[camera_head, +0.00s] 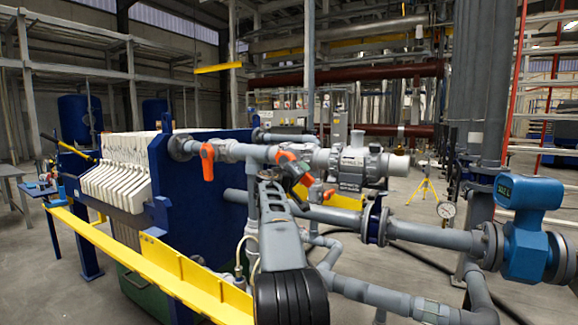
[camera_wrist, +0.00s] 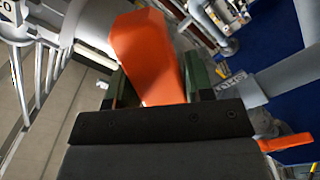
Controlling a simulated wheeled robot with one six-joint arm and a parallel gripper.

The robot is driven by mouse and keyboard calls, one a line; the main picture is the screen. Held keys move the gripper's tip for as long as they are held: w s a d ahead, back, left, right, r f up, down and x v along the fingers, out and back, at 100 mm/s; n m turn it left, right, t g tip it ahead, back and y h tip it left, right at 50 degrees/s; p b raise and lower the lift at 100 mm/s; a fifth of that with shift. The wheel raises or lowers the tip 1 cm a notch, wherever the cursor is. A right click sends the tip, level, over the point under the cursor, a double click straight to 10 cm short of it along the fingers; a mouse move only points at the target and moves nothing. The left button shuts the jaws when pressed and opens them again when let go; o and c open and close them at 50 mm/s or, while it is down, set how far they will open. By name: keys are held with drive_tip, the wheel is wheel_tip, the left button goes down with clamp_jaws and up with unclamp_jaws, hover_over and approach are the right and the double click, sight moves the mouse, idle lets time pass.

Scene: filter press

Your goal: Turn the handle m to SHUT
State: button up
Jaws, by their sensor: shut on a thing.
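My gripper (camera_head: 297,176) is at the grey pipework in front of the blue press plate. In the wrist view, its dark green jaws (camera_wrist: 160,85) are shut on an orange valve handle (camera_wrist: 147,50), which stands up between them. In the head view, my arm and gripper partly hide the valve there, with orange showing at its handle (camera_head: 286,157). I cannot make out a letter m on the held handle.
Another orange handle (camera_head: 207,160) hangs at the left on the upper pipe, and one (camera_head: 328,196) is right of my gripper. A further orange handle (camera_wrist: 287,142) is near the jaws' lower right.

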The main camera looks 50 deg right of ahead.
drive_tip(key=shift+w+a+f+m+b, duration=0.15)
drive_tip(key=shift+w+f+m+b, duration=0.35)
drive_tip(key=shift+f+m+b, duration=0.25)
drive_tip(key=w+m+b, duration=0.1)
drive_tip(key=m, duration=0.2)
drive_tip(key=w+a+m+b, duration=0.1)
drive_tip(key=m, duration=0.2)
drive_tip(key=w+m+b, duration=0.1)
drive_tip(key=w+m, duration=0.1)
drive_tip(key=m, duration=0.1)
drive_tip(key=shift+w+a+f, duration=0.1)
drive_tip(key=shift+a+f, duration=0.05)
drive_tip(key=shift+f, duration=0.1)
drive_tip(key=o, duration=1)
drive_tip(key=shift+w, duration=0.15)
drive_tip(key=shift+o, duration=0.2)
drive_tip(key=shift+f, duration=0.1)
drive_tip(key=shift+m, duration=0.25)
drive_tip(key=b+v, duration=0.5)
drive_tip(key=v, duration=0.1)
drive_tip(key=shift+s+a+b, duration=0.25)
drive_tip(key=shift+a+b, duration=0.1)
